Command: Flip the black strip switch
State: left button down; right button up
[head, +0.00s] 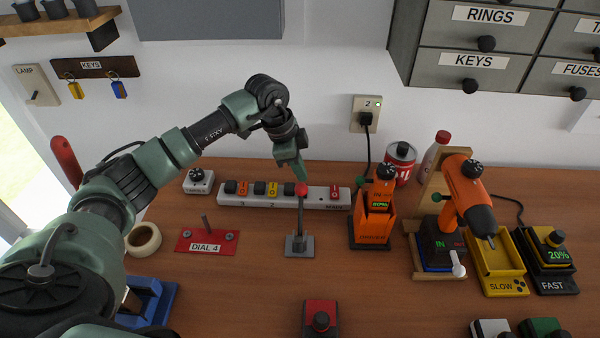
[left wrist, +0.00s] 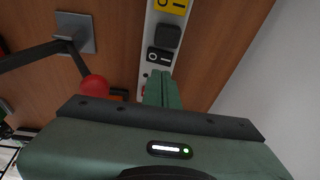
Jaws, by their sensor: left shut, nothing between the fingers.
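The white power strip (head: 320,199) lies along the back of the bench, with orange, yellow and red rocker switches. In the left wrist view, the black strip switch (left wrist: 160,57), marked O and I, sits on the strip beside a dark socket (left wrist: 168,36). In the head view it is hidden behind the red knob and my gripper. My left gripper (head: 299,172) is shut and empty, pointing down over the strip. Its green fingers (left wrist: 162,90) appear right next to the black switch; I cannot tell whether they touch it.
A lever with a red knob (head: 301,189) stands on a grey base just in front of the strip, close to my fingers. An orange charger (head: 372,226) stands to the right. The wall rises behind.

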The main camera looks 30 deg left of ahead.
pick_arm(q)
jog(key=shift+w+a+f+p, duration=0.1)
jog(key=shift+w+f+p, duration=0.1)
jog(key=shift+f, duration=0.4)
jog(key=shift+w+a+f+p, duration=0.1)
jog(key=shift+f+p, duration=0.1)
jog(key=shift+f, duration=1)
pick_arm(e)
jog(key=shift+w+a+r, duration=0.15)
jog(key=shift+r, duration=0.25)
jog(key=shift+w+a+r, duration=0.1)
jog(key=shift+w+r, duration=0.05)
jog(key=shift+r, duration=0.2)
jog(key=shift+a, duration=0.15)
pick_arm(q)
jog(key=shift+w+a+f+g+h, duration=0.15)
jog(key=shift+w+f+g+h, duration=0.2)
jog(key=shift+g, duration=0.35)
jog(key=shift+w+f+g, duration=0.1)
jog(key=shift+f+g, duration=0.05)
jog(key=shift+g, duration=0.25)
jog(key=shift+w+a+p, duration=0.1)
jog(key=shift+a+p, duration=0.05)
jog(key=shift+p, duration=0.2)
jog(key=shift+f, duration=0.2)
pick_arm(e)
jog(key=shift+s+d+r, duration=0.25)
jog(key=shift+s, duration=0.05)
